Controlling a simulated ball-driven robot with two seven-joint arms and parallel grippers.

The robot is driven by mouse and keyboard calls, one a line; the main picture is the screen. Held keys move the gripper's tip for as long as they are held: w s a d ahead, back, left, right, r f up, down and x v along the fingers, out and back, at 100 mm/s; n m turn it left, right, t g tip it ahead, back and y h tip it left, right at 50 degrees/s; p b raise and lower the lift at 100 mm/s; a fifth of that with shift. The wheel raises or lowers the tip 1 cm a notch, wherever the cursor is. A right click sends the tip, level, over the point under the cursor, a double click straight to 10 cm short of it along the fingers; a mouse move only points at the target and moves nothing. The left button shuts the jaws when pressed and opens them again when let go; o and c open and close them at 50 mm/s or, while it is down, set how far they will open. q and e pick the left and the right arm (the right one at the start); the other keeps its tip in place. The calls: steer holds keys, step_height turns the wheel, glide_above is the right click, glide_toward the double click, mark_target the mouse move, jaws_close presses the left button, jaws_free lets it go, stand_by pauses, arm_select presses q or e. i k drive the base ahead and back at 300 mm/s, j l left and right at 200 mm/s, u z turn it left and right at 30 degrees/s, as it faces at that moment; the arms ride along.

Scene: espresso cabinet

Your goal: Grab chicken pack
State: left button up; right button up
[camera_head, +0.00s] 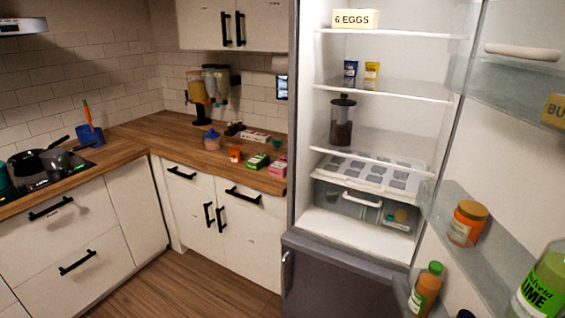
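I cannot identify a chicken pack for certain in this head view. The refrigerator stands open with lit shelves; its lower clear drawer (364,204) has a white handle and holds small items too blurred to name. A lidded white tray (372,173) with grey squares sits above the drawer. On the wooden counter (178,131) lie a green box (258,161), a pink box (278,166) and a white-and-red box (254,136), whose labels I cannot read. Neither of my grippers is in view.
The open fridge door at right carries jars (468,222) and bottles (427,288). A dark jar (342,120), small packets (371,71) and an egg box (355,19) stand on the shelves. Pans (56,159) are on the stove at left. The floor (178,287) before the cabinets is clear.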

mark_target(278, 168)
steer(key=i+z, duration=0.2)
steer(key=i, duration=0.5)
steer(key=i+j+z, duration=0.2)
steer(key=i, duration=0.5)
